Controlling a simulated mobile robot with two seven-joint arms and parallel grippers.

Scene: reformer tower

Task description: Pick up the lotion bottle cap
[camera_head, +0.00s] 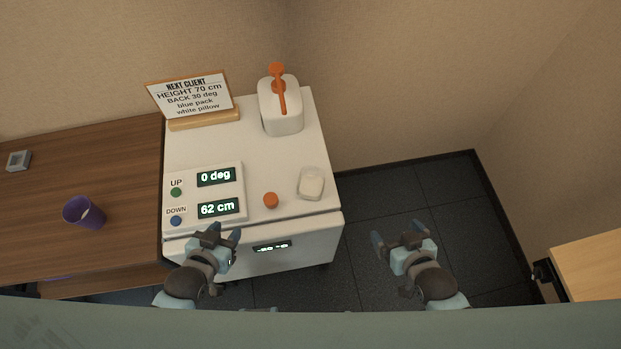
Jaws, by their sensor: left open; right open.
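A small round orange cap (270,200) lies on the white cabinet top (205,145), near its front edge. It looks like the lotion bottle cap. A translucent, whitish open-looking container (311,184) stands just to its right; I cannot tell whether the cap belongs to it. My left gripper (223,234) is open and empty at the cabinet's front edge, to the left of the cap and nearer to me. My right gripper (399,238) is open and empty over the dark floor, right of the cabinet. Neither gripper touches the cap.
A white dispenser with an orange top (281,113) and a sign (190,97) stand at the cabinet's back. A control panel (205,196) with buttons and displays is at its front left.

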